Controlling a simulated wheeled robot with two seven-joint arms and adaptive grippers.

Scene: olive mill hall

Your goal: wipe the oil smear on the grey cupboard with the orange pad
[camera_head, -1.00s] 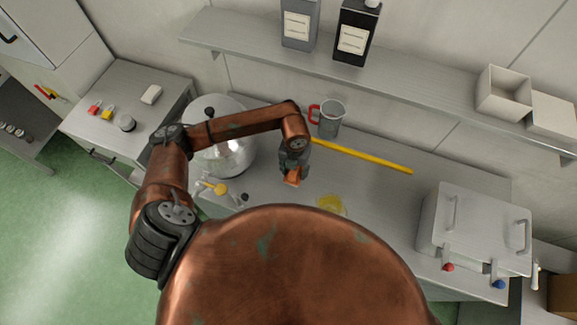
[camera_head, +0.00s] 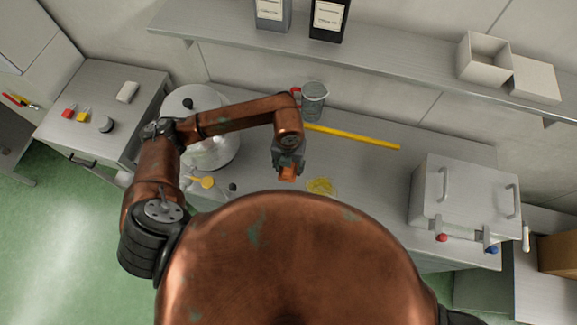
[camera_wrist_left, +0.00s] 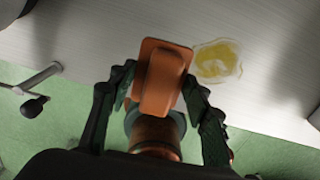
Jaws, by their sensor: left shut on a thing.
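My left gripper (camera_head: 288,168) is shut on the orange pad (camera_head: 287,174), just left of the oil smear and over the grey top. In the left wrist view the orange pad (camera_wrist_left: 160,80) sits between the fingers of the left gripper (camera_wrist_left: 158,88). The yellow oil smear (camera_head: 321,186) lies on the grey top of the cupboard (camera_head: 370,190). In the left wrist view the smear (camera_wrist_left: 217,61) is just right of the pad, apart from it in the picture. I cannot tell whether the pad touches the surface. My right gripper is not in view.
A steel vessel (camera_head: 212,140) stands left of my left gripper. A steel box with handles (camera_head: 463,190) stands at the right. A shelf (camera_head: 390,68) runs above the back.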

